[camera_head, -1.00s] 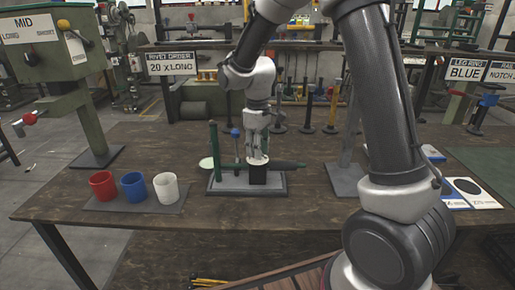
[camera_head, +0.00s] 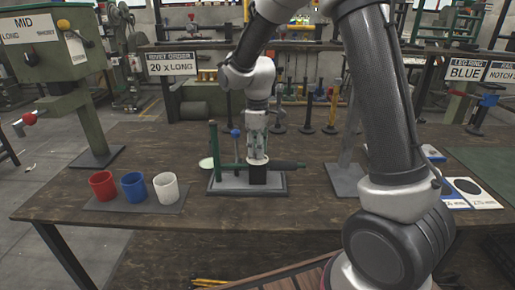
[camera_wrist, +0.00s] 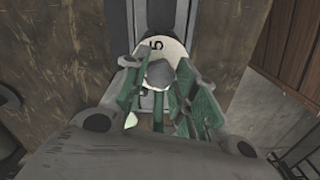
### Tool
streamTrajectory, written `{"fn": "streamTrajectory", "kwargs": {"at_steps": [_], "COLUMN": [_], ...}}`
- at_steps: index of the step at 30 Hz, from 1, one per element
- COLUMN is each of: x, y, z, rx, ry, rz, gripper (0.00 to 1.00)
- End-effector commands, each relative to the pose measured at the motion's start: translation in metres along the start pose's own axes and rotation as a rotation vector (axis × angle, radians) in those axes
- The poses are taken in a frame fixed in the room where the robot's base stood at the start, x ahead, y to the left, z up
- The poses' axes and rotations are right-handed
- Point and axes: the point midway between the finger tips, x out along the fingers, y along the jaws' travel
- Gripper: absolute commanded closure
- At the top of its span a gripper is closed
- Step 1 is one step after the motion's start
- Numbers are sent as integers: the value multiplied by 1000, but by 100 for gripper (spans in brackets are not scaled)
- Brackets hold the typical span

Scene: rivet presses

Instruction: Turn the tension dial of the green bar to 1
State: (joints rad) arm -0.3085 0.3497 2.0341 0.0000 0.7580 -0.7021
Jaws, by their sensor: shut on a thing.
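A press fixture with a green bar (camera_head: 232,166) stands in the middle of the table on a grey base (camera_head: 225,187). Its tension dial is a white disc (camera_wrist: 177,47) with a dark "5" near its upper left in the wrist view; the other marks are hidden. My gripper (camera_head: 257,157) points straight down over the dial. In the wrist view its green-padded fingers (camera_wrist: 162,92) are closed on the dial's grey knob (camera_wrist: 160,73).
A green upright post (camera_head: 214,143) and a blue-topped pin (camera_head: 236,134) rise close left of my gripper. Red (camera_head: 102,185), blue (camera_head: 133,186) and white cups (camera_head: 166,187) stand on a mat at left. The table's front strip is clear.

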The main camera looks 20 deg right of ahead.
Motion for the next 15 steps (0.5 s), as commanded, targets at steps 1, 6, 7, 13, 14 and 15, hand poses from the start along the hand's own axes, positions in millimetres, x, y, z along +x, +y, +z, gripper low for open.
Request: {"fn": "streamTrajectory", "kwargs": {"at_steps": [1, 6, 7, 13, 14, 15], "x": [0, 0, 0, 0, -1, -3], "y": [0, 0, 0, 0, 0, 0], "z": [0, 0, 0, 0, 0, 0], "rx": [0, 1, 1, 1, 1, 1], "ry": [1, 1, 1, 0, 0, 1], "rz": [1, 1, 1, 0, 0, 1], "gripper": [70, 49, 49, 49, 49, 49]}}
